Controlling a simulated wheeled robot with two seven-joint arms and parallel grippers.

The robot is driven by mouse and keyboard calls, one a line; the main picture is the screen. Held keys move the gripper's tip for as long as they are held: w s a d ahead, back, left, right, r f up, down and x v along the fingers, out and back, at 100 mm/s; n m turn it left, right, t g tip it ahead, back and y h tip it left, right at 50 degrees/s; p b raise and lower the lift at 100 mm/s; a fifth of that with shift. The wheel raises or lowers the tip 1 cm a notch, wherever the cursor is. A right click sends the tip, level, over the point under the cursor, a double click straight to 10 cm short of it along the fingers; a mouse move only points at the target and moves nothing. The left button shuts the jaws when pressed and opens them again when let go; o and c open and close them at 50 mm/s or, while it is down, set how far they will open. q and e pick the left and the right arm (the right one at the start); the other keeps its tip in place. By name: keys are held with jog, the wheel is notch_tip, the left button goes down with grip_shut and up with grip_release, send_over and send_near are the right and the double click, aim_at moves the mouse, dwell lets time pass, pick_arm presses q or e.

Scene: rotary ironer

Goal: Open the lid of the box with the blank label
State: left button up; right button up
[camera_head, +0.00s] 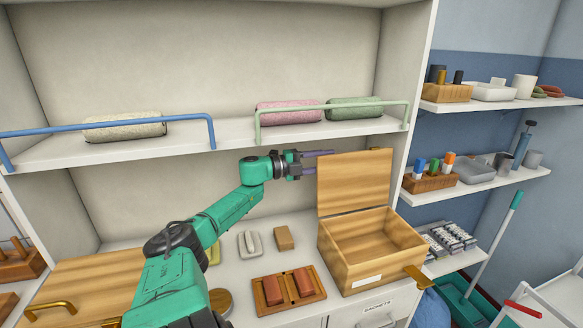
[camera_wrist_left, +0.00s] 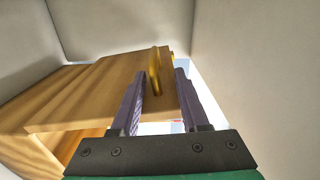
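The wooden box (camera_head: 371,255) with a blank white label (camera_head: 367,281) on its front stands on the counter at right. Its lid (camera_head: 354,183) stands up, roughly upright at the back, and the inside looks empty. My left gripper (camera_head: 318,162) is beside the upper left edge of the lid, its purple fingers apart. In the left wrist view, the lid (camera_wrist_left: 105,85) and a brass piece (camera_wrist_left: 154,72) show between and beyond the open fingers (camera_wrist_left: 158,95). I cannot tell whether they touch the lid. My right gripper is not in view.
Another wooden box (camera_head: 95,280) with a brass handle lies at lower left, its lid down. Above is a shelf (camera_head: 215,140) with rolled towels and rails. Side shelves hold small items at right.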

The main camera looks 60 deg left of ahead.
pick_arm(q)
jog(key=v, duration=1)
jog(key=shift+s+b, duration=0.2)
jog(key=shift+b, duration=0.1)
